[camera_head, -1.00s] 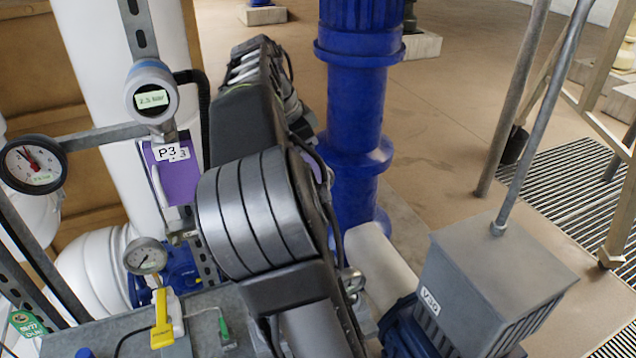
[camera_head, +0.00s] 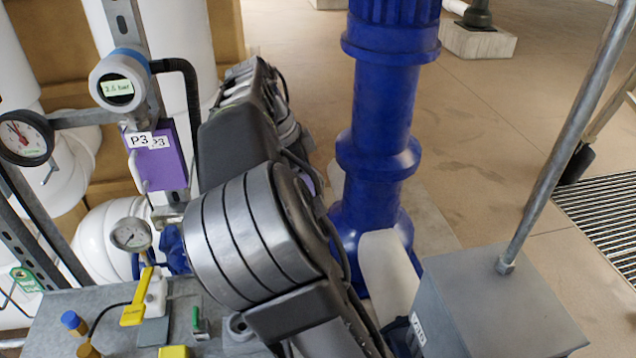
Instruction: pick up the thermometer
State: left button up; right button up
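I cannot clearly pick out a thermometer. A grey bench (camera_head: 50,325) at the lower left holds a yellow lever-like piece (camera_head: 136,303) against a white body (camera_head: 156,292), with a dark cable beside it. A yellow block (camera_head: 175,352) is cut off by the bottom edge; I cannot tell what it is. A small round dial gauge (camera_head: 131,235) stands above the bench. One of my arms, grey and black, fills the middle and hides part of the bench's right side. Neither gripper's fingers can be made out.
A larger dial gauge (camera_head: 25,138), a digital pressure display (camera_head: 118,85) and a purple P3 box (camera_head: 158,162) stand at the left. A blue-capped item (camera_head: 73,321) is on the bench. A blue pipe column (camera_head: 380,150) and a grey box (camera_head: 500,305) stand right of my arm. Open floor (camera_head: 500,130) lies behind.

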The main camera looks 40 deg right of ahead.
jog(key=shift+w+a, duration=0.1)
jog(key=shift+a, duration=0.05)
dwell(0.3)
grip_shut()
dwell(0.4)
